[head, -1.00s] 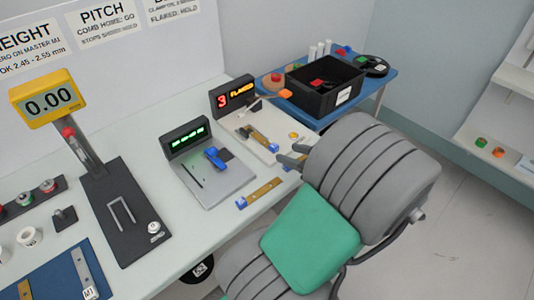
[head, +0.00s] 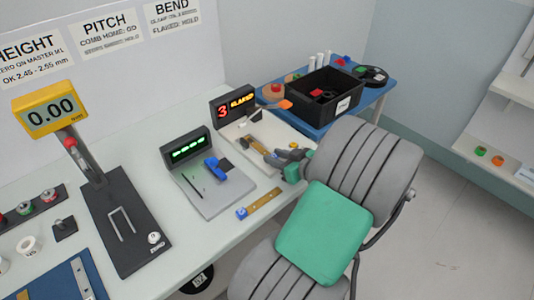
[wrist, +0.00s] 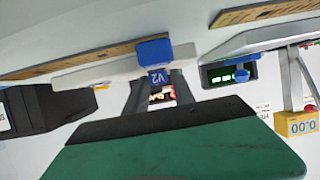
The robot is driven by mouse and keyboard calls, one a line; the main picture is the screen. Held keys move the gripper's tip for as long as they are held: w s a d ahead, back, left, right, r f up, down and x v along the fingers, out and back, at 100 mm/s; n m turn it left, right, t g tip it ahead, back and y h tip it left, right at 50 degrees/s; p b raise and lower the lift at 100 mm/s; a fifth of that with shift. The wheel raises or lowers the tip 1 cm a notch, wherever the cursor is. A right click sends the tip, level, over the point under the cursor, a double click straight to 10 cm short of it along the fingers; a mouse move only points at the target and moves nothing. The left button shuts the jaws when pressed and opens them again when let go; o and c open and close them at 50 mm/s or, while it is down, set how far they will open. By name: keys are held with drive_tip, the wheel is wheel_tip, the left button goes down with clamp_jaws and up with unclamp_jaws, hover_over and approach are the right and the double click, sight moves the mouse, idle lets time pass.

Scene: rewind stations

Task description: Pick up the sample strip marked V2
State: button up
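The sample strip marked V2 (head: 257,146) is a brass bar on the pale plate of the bend station at the head view's centre. Its blue end block, with the V2 label, shows in the wrist view (wrist: 154,52). My gripper (head: 279,157) is at the near end of this strip. In the wrist view, its two dark fingers (wrist: 159,84) stand apart on either side of the V2 label. The gripper hides the strip's near end in the head view, and I cannot tell whether the fingers touch the block.
Another brass strip with a blue end (head: 260,203) lies nearby on the white bench. The green-lit pitch station (head: 186,150) is to its left, and the red-lit display (head: 234,106) stands behind the bend plate. A black bin (head: 322,97) stands on the blue table at the right.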

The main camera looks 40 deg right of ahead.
clamp_jaws()
drive_tip(key=shift+r, duration=0.1)
idle(0.3)
